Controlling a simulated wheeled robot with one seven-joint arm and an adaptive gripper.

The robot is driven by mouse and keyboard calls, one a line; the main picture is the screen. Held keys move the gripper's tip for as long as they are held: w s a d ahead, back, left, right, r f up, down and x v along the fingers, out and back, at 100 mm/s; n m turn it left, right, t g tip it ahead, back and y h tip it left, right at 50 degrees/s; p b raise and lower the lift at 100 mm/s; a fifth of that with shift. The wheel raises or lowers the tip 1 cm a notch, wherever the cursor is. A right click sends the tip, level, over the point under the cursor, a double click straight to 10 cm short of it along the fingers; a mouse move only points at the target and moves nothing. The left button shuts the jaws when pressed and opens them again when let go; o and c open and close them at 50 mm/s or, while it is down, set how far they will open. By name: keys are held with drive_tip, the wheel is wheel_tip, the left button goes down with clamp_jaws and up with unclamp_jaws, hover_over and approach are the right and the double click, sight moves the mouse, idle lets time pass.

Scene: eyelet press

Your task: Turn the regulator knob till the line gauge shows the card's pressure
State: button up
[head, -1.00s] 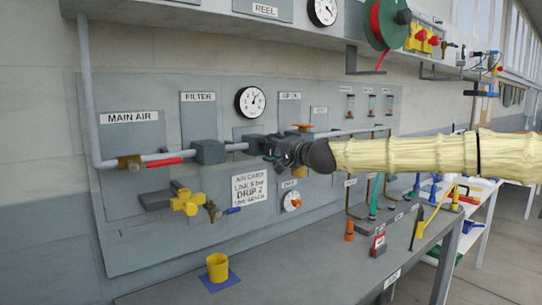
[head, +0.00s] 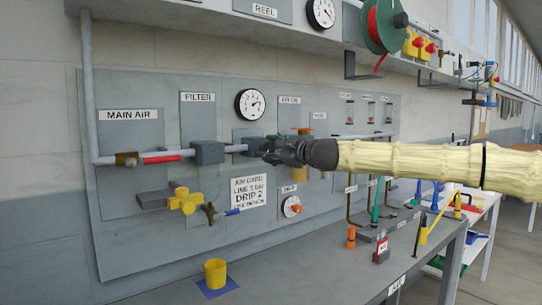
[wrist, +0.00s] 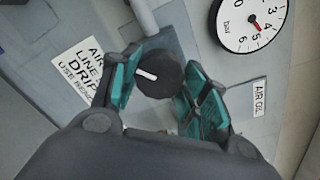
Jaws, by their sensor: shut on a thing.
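The regulator knob (wrist: 158,75) is round and black with a white mark, sitting on the pipe run of the grey panel. My gripper (head: 268,151) is at the knob, and in the wrist view its teal-padded fingers (wrist: 155,90) are shut on the knob's two sides. The white line gauge (head: 250,104) is above the knob. It also shows in the wrist view (wrist: 250,22), its red needle roughly between 4 and 5 bar. The white air card (head: 249,191) is below the knob; its line entry seems to read 3 bar, but the print is small.
A yellow valve (head: 185,201) and a main air pipe (head: 105,160) are left of my gripper. An orange-topped air oil unit (head: 302,131) stands close on the right. The bench (head: 270,275) below holds a yellow cup (head: 215,272) and several small fittings.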

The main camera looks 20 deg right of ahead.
drive_tip(key=shift+d+f+m+b, duration=0.1)
drive_tip(key=shift+m+b, duration=0.8)
drive_tip(key=shift+m, duration=0.9)
drive_tip(key=o, duration=1)
drive_tip(key=shift+d, duration=0.1)
drive_tip(key=shift+s, duration=0.1)
drive_tip(key=shift+f+v, duration=0.15)
drive_tip(key=shift+v, duration=2.75)
drive_tip(key=shift+f+v, duration=0.1)
drive_tip(key=shift+v, duration=2.85)
drive_tip(key=shift+r, duration=0.15)
